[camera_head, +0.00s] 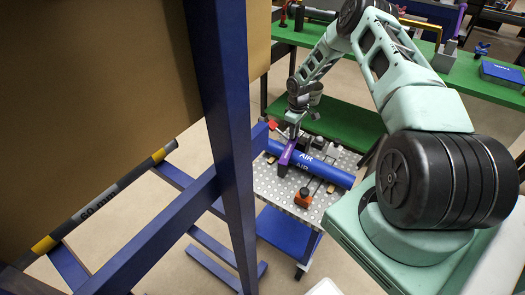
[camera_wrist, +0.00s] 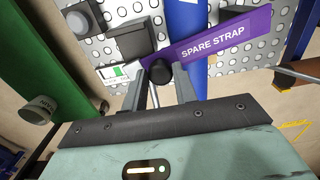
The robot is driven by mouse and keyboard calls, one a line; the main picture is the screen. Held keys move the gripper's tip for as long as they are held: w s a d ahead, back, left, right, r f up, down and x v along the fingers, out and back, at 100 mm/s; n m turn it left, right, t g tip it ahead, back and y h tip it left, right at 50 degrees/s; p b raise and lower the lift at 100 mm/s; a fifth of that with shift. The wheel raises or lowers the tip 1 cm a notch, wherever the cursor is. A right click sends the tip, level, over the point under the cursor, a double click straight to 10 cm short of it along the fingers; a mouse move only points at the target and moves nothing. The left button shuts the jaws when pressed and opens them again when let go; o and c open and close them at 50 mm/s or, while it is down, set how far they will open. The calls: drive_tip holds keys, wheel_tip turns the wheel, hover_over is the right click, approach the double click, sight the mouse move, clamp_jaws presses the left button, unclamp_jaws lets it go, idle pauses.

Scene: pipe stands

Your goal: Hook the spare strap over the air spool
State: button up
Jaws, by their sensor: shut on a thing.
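The purple spare strap (camera_head: 287,153) hangs below my gripper (camera_head: 293,130). In the wrist view the strap (camera_wrist: 212,40), lettered SPARE STRAP, passes in front of the blue air spool (camera_wrist: 186,14). My gripper (camera_wrist: 159,84) is shut on the strap's end, by a round black knob (camera_wrist: 160,70). In the head view the air spool (camera_head: 335,174), marked AIR, lies across a perforated metal cart top, and the strap crosses its left part. I cannot tell whether the strap touches the spool or sits over it.
The cart top (camera_head: 268,184) also holds an orange-and-black item (camera_head: 303,197) and grey blocks. A blue upright post (camera_head: 232,130) stands left of the cart. A green bench (camera_head: 340,45) stands behind, with a blue box (camera_head: 502,73).

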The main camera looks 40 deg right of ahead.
drive_tip(key=shift+s+d, duration=0.1)
drive_tip(key=shift+d, duration=0.05)
drive_tip(key=shift+s+d+p, duration=0.2)
drive_tip(key=shift+s, duration=0.25)
drive_tip(key=shift+s+d+p, duration=0.2)
drive_tip(key=shift+s, duration=0.25)
drive_tip(key=o, duration=0.3)
drive_tip(key=shift+s, duration=0.15)
drive_tip(key=o, duration=0.5)
drive_tip(key=shift+c, duration=0.2)
drive_tip(key=shift+r, duration=0.1)
wheel_tip(320, 180, up, 7)
drive_tip(key=p, duration=0.4)
